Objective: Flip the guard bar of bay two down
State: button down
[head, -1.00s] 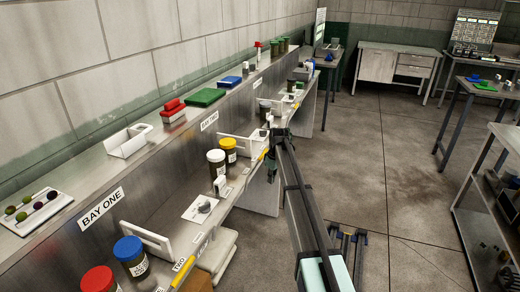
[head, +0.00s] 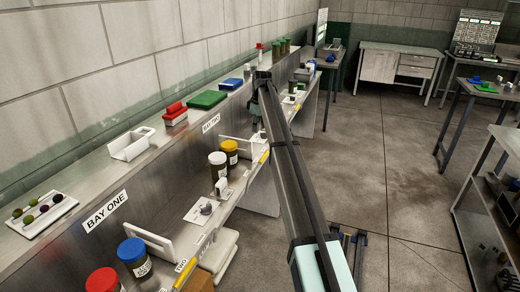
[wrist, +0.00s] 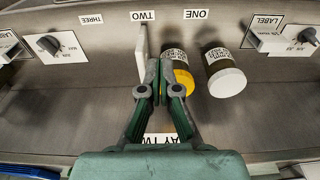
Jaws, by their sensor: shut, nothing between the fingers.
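The white guard bar (head: 238,145) of bay two stands up beside the jars in the head view. In the wrist view, which is upside down, the white bar (wrist: 141,52) shows nearly edge-on near the label TWO. My gripper (wrist: 161,93) is shut and empty, its fingertips over the bay near the yellow-lidded jar and the bar, apart from the bar as far as I can tell. In the head view my gripper (head: 257,100) hangs over the bay's far side, partly hidden by my arm. The BAY TWO label (head: 210,122) is on the back panel.
A yellow-lidded jar (wrist: 180,72) and a white-lidded jar (wrist: 225,72) stand close beside the bar. A knob plate (wrist: 52,46) is on the other side. A green box (head: 208,99) and other items sit on the upper ledge.

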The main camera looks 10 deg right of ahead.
notch_tip(320, 180, down, 11)
jog(key=s+d+p, duration=0.1)
jog(key=d+p, duration=0.1)
jog(key=p, duration=0.1)
jog(key=shift+s+f, duration=0.15)
jog(key=shift+f, duration=0.05)
jog(key=shift+s, duration=0.1)
dwell(0.6)
